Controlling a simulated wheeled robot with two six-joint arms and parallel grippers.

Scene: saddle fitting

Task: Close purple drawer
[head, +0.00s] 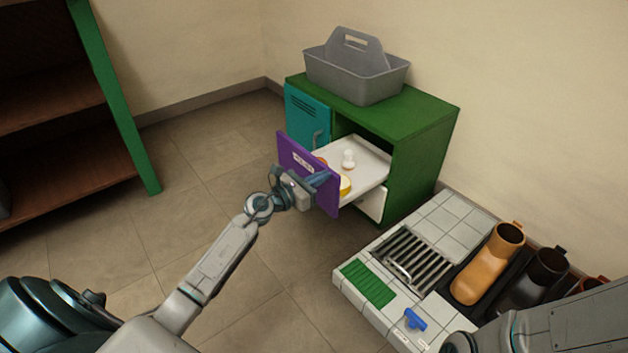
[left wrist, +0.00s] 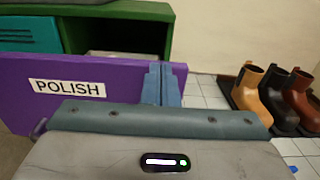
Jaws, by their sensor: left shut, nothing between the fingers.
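The purple drawer (head: 300,166) stands pulled out from the green cabinet (head: 424,146). Its white tray holds a small white item (head: 348,158) and a yellow-rimmed item (head: 345,185). In the left wrist view its purple front (left wrist: 40,105) carries a POLISH label (left wrist: 68,88). My left gripper (head: 322,178) is shut and empty, with its fingertips at the right part of the purple front; I cannot tell whether they touch it. The fingers (left wrist: 162,84) also show in the left wrist view. My right gripper is not in view; part of my right arm shows at the lower right.
A teal door (head: 306,116) sits left of the drawer opening. A grey caddy (head: 358,66) stands on the cabinet. A tiled platform (head: 455,222) with a grate and several boots (head: 486,262) lies to the right. Green-framed shelves (head: 118,110) stand left. The floor between is clear.

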